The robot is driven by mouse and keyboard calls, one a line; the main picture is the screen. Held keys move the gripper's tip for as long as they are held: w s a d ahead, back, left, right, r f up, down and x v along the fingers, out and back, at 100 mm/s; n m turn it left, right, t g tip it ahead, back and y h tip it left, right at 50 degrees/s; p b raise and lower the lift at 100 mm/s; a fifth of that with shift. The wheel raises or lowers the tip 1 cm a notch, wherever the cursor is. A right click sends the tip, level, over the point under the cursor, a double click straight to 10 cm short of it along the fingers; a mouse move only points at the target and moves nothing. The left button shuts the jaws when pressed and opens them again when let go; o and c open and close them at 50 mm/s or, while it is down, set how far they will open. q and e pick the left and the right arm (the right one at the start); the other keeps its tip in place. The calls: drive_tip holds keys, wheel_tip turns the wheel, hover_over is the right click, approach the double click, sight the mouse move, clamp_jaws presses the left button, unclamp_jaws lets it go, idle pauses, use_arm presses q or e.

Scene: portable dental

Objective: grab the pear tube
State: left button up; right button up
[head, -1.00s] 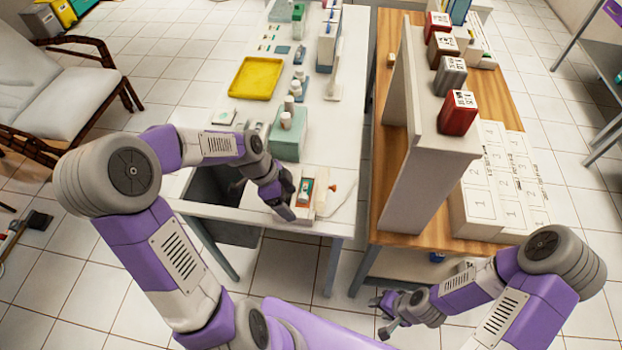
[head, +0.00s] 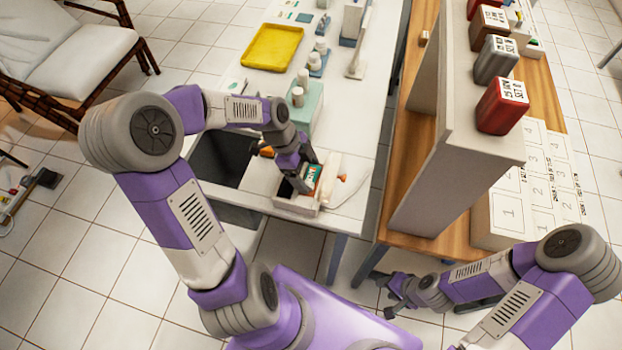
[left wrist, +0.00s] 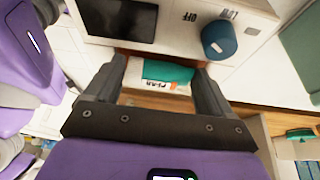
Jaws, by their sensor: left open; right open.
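My left gripper (head: 298,188) is open at the box, beside the tube. In the left wrist view, the tube (left wrist: 168,72) shows between the two open fingers (left wrist: 163,70), apart from both. Its lettering is only partly readable, and I cannot tell if it is the pear tube. My right gripper (head: 390,297) is open and empty, low at the right, away from the counter.
A white device with a blue knob (left wrist: 219,40) and dark screen lies beyond my left fingers. A white handpiece (head: 345,185) lies right of the box. A teal block (head: 305,115) and yellow tray (head: 272,47) are farther back.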

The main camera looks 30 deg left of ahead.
use_arm(q)
drive_tip(key=shift+f, duration=0.1)
drive_tip(key=c, duration=0.7)
